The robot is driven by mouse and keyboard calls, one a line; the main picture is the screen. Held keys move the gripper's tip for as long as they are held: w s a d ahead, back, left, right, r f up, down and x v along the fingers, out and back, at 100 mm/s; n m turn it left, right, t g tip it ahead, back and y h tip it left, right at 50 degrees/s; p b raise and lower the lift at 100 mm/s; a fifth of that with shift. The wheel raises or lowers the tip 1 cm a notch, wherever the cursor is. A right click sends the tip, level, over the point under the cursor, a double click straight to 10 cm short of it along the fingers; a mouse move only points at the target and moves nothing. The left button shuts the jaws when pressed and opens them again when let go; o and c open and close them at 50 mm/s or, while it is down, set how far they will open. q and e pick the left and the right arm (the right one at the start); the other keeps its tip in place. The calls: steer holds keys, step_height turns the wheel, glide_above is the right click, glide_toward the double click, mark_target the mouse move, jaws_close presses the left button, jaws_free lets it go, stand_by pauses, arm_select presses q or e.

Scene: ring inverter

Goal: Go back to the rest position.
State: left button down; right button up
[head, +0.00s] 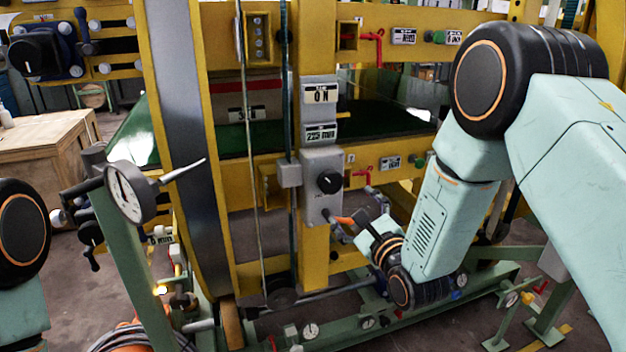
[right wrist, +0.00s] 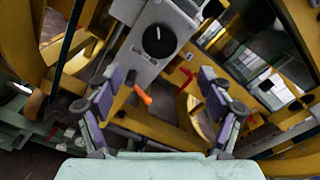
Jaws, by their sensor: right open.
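My right gripper (head: 357,213) is in front of the yellow frame, just below and right of a grey control box (head: 321,185) with a black knob (head: 329,182). In the right wrist view the gripper (right wrist: 160,98) has its two fingers spread wide, with nothing held between them. The black knob (right wrist: 158,41) shows ahead of the gap, and an orange-tipped lever (right wrist: 142,95) shows between the fingers. I cannot tell whether a finger touches the lever. My left arm shows only in part at the left edge of the head view, and its gripper is out of sight.
A round dial gauge (head: 129,192) on a green post (head: 135,265) stands at the left. Green floor rails with small gauges and valves run below my right arm. A wooden crate (head: 45,150) stands further back at the left.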

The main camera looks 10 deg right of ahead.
mark_target(333, 184)
steer(key=shift+w, duration=0.1)
steer(key=w, duration=0.4)
steer(key=w+a, duration=0.1)
steer(key=w, duration=0.6)
steer(key=shift+w+a, duration=0.3)
steer(key=shift+w, duration=0.05)
